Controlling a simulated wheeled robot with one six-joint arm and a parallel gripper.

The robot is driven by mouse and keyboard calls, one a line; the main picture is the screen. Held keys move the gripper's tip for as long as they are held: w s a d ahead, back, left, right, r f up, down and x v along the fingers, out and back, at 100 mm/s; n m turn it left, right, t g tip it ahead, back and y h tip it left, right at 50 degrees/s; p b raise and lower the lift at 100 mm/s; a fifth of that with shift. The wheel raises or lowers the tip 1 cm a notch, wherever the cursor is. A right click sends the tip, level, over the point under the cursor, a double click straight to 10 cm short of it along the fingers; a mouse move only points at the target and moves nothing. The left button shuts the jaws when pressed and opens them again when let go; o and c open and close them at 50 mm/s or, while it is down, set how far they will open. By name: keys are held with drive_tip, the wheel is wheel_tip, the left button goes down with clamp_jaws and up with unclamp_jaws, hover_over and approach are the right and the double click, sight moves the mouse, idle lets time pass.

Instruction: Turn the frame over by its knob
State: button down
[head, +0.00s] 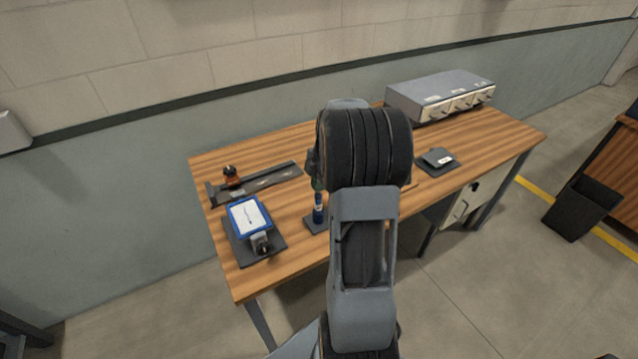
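A blue-rimmed frame (250,216) with a white face and a dark mark on it sits on a dark base plate (274,242) at the left front of the wooden table. A grey and black round part that looks like its knob (262,243) is at the frame's near end. My arm rises through the middle of the view, right of the frame and apart from it in the picture. My gripper is mostly hidden behind my arm. Only a dark piece beside the arm, perhaps part of the gripper, shows, and its fingers cannot be made out.
A small blue bottle-like object (318,209) stands on a dark pad close to my arm. Behind the frame lies a dark rail (265,180) with an orange and black knob (231,175). A grey box with dials (440,95) and a dark pad (448,167) are on the right.

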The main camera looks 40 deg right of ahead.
drive_tip(key=shift+f+b, duration=0.7)
drive_tip(key=shift+f, duration=0.2)
idle(0.9)
drive_tip(key=shift+r, duration=0.15)
idle(0.3)
wheel_tip(320, 180, up, 8)
drive_tip(key=p, duration=0.5)
idle(0.3)
idle(0.5)
